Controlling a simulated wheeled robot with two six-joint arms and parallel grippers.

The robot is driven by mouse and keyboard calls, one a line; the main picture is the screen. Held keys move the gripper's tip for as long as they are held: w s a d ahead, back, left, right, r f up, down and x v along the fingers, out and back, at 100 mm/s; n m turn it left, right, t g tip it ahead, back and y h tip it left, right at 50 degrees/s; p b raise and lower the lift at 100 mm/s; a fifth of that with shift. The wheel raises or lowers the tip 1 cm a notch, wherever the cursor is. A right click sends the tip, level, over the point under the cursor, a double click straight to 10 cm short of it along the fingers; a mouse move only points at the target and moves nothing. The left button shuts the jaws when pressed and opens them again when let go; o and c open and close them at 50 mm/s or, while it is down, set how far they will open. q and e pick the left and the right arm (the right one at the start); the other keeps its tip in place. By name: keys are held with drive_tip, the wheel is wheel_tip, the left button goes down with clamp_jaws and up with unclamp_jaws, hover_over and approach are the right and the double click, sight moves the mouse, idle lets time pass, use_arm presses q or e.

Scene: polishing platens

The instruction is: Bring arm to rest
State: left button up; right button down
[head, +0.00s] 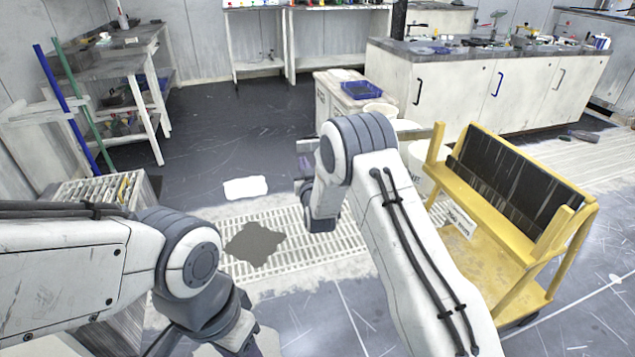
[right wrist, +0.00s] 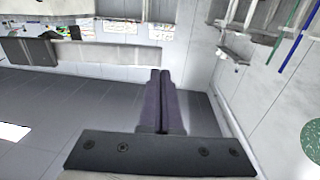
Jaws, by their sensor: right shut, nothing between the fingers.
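My right arm reaches forward from the bottom right of the head view and bends at its elbow in the middle. My right gripper (head: 304,148) is partly hidden behind that arm. In the right wrist view my right gripper (right wrist: 160,74) has its two dark fingers together with nothing between them, pointing out over the floor. My left arm comes in from the left edge and bends down at the bottom of the head view. Its gripper fingers are not visible there.
A yellow cart (head: 480,195) with a dark panel stands close to the right of my right arm. A white bin with a blue tray (head: 362,90) stands behind it. A slatted crate (head: 70,190) is at the left. Dark floor (head: 230,130) lies open beyond the grating.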

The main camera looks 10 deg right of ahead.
drive_tip(key=s+a+r+n+g+y, duration=0.2)
drive_tip(key=s+a+g, duration=0.4)
drive_tip(key=s, duration=0.6)
drive_tip(key=s+a+r+n+g+y, duration=0.15)
drive_tip(key=s+a+g, duration=0.25)
drive_tip(key=s+a, duration=0.6)
drive_tip(key=s+d+r+n+g+h, duration=0.1)
drive_tip(key=s+d+g, duration=0.2)
drive_tip(key=s, duration=0.7)
drive_tip(key=s+d+r+n+g+h, duration=0.1)
drive_tip(key=s+d+n+g, duration=0.15)
drive_tip(key=s, duration=0.75)
drive_tip(key=s+d+r+g+h, duration=0.1)
drive_tip(key=s+d+g, duration=0.2)
drive_tip(key=s, duration=0.7)
wheel_tip(320, 180, up, 27)
drive_tip(key=p, duration=2.8)
drive_tip(key=shift+w+a, duration=0.25)
drive_tip(key=shift+w, duration=0.15)
drive_tip(key=shift+t+y, duration=0.25)
